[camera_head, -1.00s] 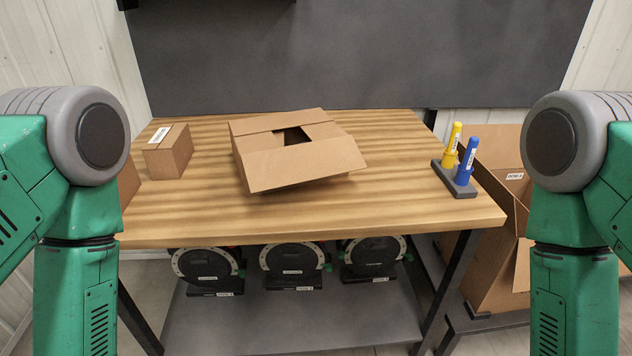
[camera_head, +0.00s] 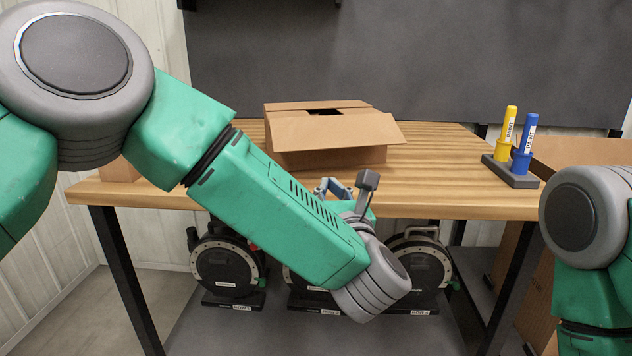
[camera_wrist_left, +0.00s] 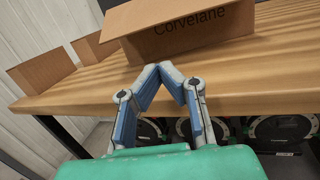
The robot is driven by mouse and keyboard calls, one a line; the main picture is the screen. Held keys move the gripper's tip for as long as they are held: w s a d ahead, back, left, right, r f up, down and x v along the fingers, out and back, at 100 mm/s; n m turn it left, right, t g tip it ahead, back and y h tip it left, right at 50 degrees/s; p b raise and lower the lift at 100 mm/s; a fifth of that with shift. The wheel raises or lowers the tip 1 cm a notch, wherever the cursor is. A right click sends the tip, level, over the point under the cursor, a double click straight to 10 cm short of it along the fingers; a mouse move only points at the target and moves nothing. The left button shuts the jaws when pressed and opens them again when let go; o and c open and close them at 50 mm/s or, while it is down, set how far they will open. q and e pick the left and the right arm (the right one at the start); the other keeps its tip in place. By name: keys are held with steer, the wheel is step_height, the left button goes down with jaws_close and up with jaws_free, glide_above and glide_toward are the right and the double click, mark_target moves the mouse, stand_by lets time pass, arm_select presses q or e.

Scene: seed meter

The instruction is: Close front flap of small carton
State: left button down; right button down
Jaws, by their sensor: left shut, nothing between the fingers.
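The small carton (camera_head: 325,152) sits on the wooden table near its middle. Its front flap (camera_head: 338,131) sticks out toward me, and a dark gap shows in the top behind it. In the left wrist view the carton (camera_wrist_left: 190,38) is ahead, with printed lettering partly under the flap (camera_wrist_left: 160,14). My left gripper (camera_head: 333,186) is shut and empty at the table's front edge, short of the carton and below the flap. Its fingertips (camera_wrist_left: 160,70) meet in the left wrist view. My right gripper is out of view; only part of that arm shows at the right.
A dark holder (camera_head: 510,171) with a yellow and a blue marker stands on the table's right end. Another box (camera_head: 118,170) is at the left, mostly behind my arm. Several black round devices (camera_head: 228,266) sit on the shelf below. A larger carton (camera_head: 585,152) stands at the right.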

mark_target(338, 131)
arm_select(q)
steer(key=shift+n+y, duration=0.4)
steer(key=shift+n, duration=0.3)
steer(key=x, duration=0.3)
steer(key=b+x, duration=0.1)
steer(key=x, duration=0.2)
steer(key=b+x, duration=0.1)
steer(key=x, duration=0.3)
steer(key=shift+d+r, duration=0.2)
steer(key=shift+r, duration=0.05)
steer(key=shift+r, duration=0.1)
